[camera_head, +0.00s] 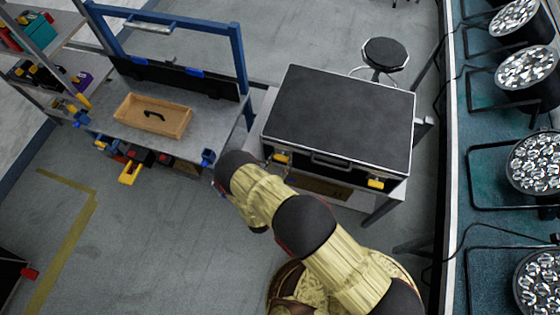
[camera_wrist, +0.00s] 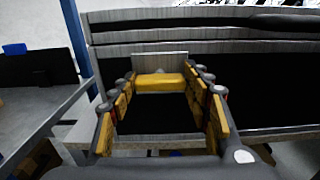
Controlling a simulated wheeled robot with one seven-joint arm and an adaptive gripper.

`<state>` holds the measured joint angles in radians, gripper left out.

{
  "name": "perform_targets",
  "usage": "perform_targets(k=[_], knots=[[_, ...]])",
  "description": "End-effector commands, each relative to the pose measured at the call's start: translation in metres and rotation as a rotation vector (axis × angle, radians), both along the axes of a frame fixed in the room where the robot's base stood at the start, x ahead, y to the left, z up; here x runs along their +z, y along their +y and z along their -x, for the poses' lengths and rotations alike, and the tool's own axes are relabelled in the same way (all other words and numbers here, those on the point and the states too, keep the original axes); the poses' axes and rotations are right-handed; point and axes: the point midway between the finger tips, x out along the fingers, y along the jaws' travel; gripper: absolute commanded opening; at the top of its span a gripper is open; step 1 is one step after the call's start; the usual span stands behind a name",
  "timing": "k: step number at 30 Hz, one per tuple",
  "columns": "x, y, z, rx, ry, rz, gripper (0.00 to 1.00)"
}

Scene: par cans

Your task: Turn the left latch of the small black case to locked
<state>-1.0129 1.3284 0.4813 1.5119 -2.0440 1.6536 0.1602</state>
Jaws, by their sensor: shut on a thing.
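The small black case (camera_head: 340,118) lies closed, with silver edges, on a stand. Its left latch (camera_head: 281,158) is yellow and sits on the front face beside my gripper, mostly clear of my arm in the head view. The right latch (camera_head: 376,183) is also yellow. In the wrist view, my gripper (camera_wrist: 166,78) has its yellow-padded fingers on either side of the left latch (camera_wrist: 160,83), shut on its ends. The latch's yellow bar lies level there, under a grey plate. The fingertip contact is small and partly hidden.
A workbench (camera_head: 212,135) with a blue frame and a wooden tray (camera_head: 150,128) stands left of the case. A round stool (camera_head: 385,54) is behind it. Several par cans (camera_head: 535,162) line the right side. Floor is open at the lower left.

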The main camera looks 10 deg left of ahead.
Motion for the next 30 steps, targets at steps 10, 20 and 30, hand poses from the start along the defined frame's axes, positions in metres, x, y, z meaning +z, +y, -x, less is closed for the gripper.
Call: perform_targets(k=[10,20,30], knots=[[-0.0004,-0.0003,0.0000,-0.001,-0.001,-0.011,0.23],[-0.0015,-0.0004,-0.0003,-0.001,-0.014,-0.160,0.23],[-0.0028,-0.0018,-0.0002,-0.001,-0.038,-0.468,0.23]])
